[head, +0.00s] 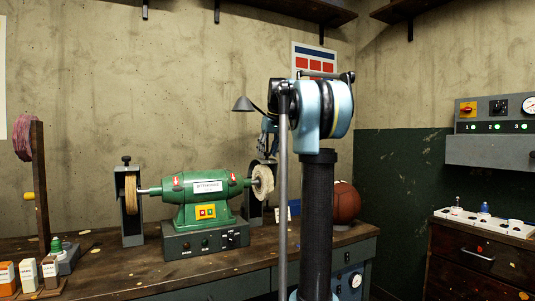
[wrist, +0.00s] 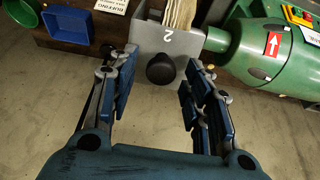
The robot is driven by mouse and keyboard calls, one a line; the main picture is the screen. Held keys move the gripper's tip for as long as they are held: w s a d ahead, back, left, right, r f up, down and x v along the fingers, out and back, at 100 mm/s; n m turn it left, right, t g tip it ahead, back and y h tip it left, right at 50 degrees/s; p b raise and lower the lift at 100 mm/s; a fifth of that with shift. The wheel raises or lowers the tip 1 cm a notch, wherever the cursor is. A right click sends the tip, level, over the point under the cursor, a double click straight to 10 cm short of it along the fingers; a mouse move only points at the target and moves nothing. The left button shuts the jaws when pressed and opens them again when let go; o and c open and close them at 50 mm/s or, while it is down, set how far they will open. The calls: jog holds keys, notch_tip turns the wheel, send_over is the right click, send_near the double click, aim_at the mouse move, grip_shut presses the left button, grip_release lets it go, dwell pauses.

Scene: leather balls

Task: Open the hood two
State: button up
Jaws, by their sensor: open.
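Hood two is a grey metal guard (wrist: 168,40) marked "2", with a black round knob (wrist: 162,69). In the head view it stands at the right end of the green polishing machine (head: 205,195), around the pale buffing wheel (head: 263,183); my arm partly hides it. My gripper (wrist: 159,62) is open, with a blue-padded finger on each side of the knob. Whether either finger touches the knob cannot be told. In the head view the gripper shows only partly, above the hood and behind my arm.
The machine's green housing (wrist: 255,50) lies close to the right finger in the wrist view. A blue tray (wrist: 68,27) and a green bowl (wrist: 22,10) are at upper left. A brown leather ball (head: 345,202) sits right of my arm. The wall stands behind the bench.

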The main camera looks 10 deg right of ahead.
grip_shut()
jog(key=shift+w+r, duration=0.1)
